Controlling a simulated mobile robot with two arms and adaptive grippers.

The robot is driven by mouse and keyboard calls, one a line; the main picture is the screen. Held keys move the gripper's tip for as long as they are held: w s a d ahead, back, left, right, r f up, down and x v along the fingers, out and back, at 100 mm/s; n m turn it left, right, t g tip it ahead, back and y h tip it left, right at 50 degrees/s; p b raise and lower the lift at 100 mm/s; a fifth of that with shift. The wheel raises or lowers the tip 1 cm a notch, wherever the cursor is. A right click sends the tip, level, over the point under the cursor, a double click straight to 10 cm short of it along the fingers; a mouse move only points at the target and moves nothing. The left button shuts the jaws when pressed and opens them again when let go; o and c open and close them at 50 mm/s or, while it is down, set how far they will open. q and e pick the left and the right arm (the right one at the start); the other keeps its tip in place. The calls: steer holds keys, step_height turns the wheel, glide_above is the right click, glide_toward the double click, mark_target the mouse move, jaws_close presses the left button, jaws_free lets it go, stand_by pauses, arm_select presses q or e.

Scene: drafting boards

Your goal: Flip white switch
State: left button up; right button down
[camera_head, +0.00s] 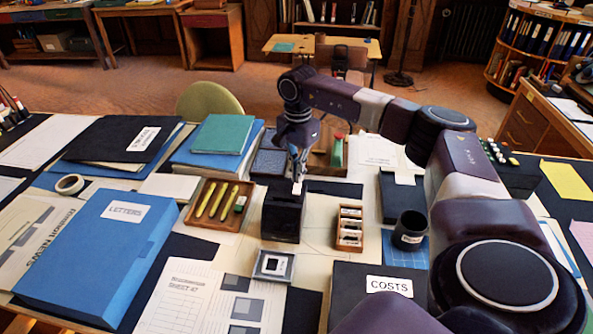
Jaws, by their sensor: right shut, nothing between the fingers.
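My right gripper (297,183) hangs down at the middle of the desk, its fingers closed with nothing seen between them. Its tips are at or just above the top of a black box (281,222). A small white piece (297,189) shows at the tips; it may be the white switch, but I cannot tell whether the fingers touch it. A small pale grey box with a black and white square plate (273,265) lies in front of the black box, apart from the gripper. My left gripper is not in view.
A wooden tray with yellow pencils (219,204) stands left of the black box, a small wooden rack (350,228) right of it. A black cup (410,230), a blue letters box (97,255) and a black costs box (388,285) stand nearby. Books (210,150) are stacked behind.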

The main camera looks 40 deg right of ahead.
steer(key=shift+s+f+b, duration=0.1)
steer(key=shift+f+b, duration=0.4)
steer(key=shift+f, duration=0.45)
stand_by(0.4)
steer(key=shift+r+p, duration=0.8)
steer(key=shift+r, duration=0.05)
steer(key=shift+r+p, duration=2.1)
steer(key=shift+r, duration=0.65)
steer(key=shift+f, duration=0.1)
